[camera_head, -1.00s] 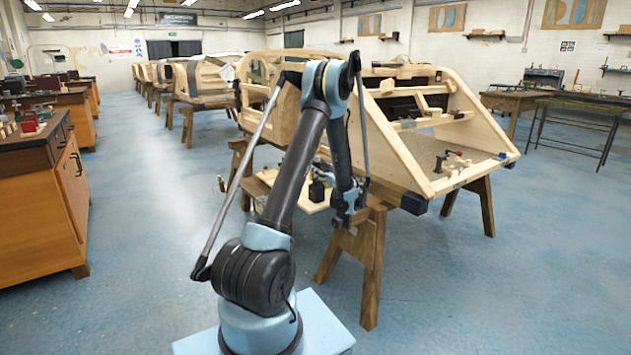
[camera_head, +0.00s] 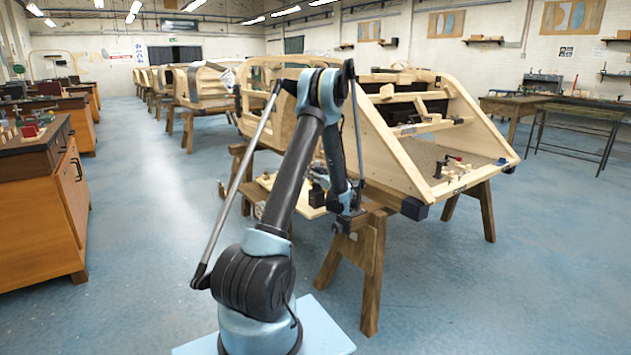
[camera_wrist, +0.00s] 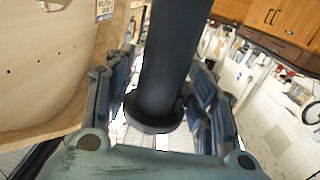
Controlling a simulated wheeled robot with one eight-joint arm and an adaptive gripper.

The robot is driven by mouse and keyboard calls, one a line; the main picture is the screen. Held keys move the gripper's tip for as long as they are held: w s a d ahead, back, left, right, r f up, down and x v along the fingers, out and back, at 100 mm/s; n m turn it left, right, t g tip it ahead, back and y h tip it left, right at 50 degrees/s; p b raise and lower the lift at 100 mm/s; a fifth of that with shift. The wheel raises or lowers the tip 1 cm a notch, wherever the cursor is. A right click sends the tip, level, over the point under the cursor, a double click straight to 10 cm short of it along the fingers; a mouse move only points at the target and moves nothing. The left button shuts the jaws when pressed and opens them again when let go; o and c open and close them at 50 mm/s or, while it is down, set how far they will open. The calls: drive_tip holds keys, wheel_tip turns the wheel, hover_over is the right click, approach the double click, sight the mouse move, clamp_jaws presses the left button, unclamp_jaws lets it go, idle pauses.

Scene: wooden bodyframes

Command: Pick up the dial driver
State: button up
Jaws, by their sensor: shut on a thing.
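My gripper (camera_wrist: 160,92) shows in the wrist view with a finger on each side of a dark grey cylinder. I take this cylinder, with a wider dark collar at its near end, to be the dial driver (camera_wrist: 167,58). The gripper is shut on it. Its far end runs out of the top of the picture. In the head view my gripper (camera_head: 344,222) is small, low beside the front end of the wooden bodyframe (camera_head: 400,160), by a sawhorse. The dial driver cannot be made out there.
A wooden sawhorse (camera_head: 368,262) stands right by my gripper. A low board (camera_head: 312,208) with small tools lies behind my arm. Wooden cabinets (camera_head: 45,210) stand at left. The blue floor between is clear.

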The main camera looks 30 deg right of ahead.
wheel_tip(320, 180, up, 20)
idle(1.8)
